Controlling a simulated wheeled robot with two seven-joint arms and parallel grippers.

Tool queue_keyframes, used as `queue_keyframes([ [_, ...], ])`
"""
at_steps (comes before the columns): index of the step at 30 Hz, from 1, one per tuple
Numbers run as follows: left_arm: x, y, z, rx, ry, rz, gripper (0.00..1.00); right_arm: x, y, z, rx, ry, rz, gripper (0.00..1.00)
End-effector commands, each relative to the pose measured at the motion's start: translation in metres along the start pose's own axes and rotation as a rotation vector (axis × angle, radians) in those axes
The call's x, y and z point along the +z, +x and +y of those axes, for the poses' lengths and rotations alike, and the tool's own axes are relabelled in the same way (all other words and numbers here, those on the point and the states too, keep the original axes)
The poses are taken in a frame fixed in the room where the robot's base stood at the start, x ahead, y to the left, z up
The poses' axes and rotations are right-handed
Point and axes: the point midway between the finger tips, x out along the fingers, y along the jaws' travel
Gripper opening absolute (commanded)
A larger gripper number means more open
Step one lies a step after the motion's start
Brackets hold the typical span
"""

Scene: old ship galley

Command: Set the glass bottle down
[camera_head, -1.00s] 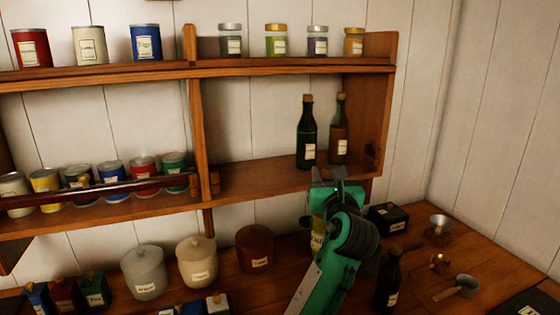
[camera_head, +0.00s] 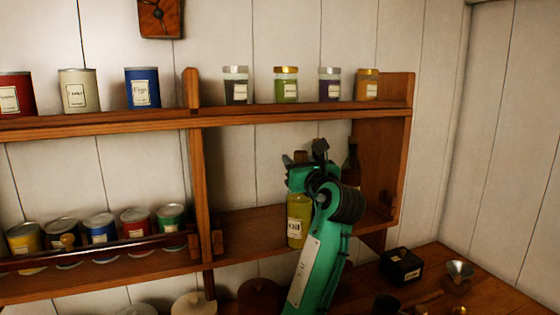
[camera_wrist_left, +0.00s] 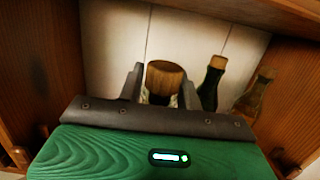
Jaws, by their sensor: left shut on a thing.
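The glass bottle (camera_head: 298,222) holds yellow oil, has a pale "Oil" label and stands upright in my left gripper (camera_head: 305,160). The gripper is shut around its upper part. The bottle's base shows at about the front edge of the lower right shelf (camera_head: 238,226); I cannot tell whether it touches the wood. In the left wrist view its cork (camera_wrist_left: 166,78) sits between the fingers (camera_wrist_left: 158,82). A dark green bottle (camera_wrist_left: 211,84) and a brown bottle (camera_wrist_left: 256,95) stand to its right. My right gripper is not in view.
In the head view the brown bottle (camera_head: 351,165) is partly behind my arm, near the shelf's right side wall (camera_head: 385,150). The shelf left of the oil bottle is clear. Several jars (camera_head: 285,86) line the shelf above. A black box (camera_head: 401,266) sits on the counter.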

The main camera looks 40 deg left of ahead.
Motion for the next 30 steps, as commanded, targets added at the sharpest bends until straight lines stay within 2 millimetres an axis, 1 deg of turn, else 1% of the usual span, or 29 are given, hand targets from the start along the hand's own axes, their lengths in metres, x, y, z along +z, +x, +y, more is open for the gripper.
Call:
queue_keyframes([
  [1,0.004,0.012,0.001,0.003,0.004,-0.002,0.00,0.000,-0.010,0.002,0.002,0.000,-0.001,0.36],
  [9,-0.004,0.072,0.001,0.002,0.002,-0.002,0.00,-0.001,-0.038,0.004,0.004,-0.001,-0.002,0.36],
  [12,-0.008,0.090,0.001,0.002,0.001,-0.002,0.00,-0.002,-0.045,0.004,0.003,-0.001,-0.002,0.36],
  [15,-0.011,0.100,0.000,0.000,0.001,-0.002,0.00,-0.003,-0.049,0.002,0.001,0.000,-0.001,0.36],
  [20,-0.013,0.107,0.000,0.000,-0.002,-0.004,0.00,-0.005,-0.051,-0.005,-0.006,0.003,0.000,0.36],
  [23,-0.014,0.114,0.000,0.001,0.000,-0.002,0.00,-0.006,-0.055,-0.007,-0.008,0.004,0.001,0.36],
  [30,-0.017,0.137,0.001,0.001,0.001,-0.004,0.00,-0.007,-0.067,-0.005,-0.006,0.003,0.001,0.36],
])
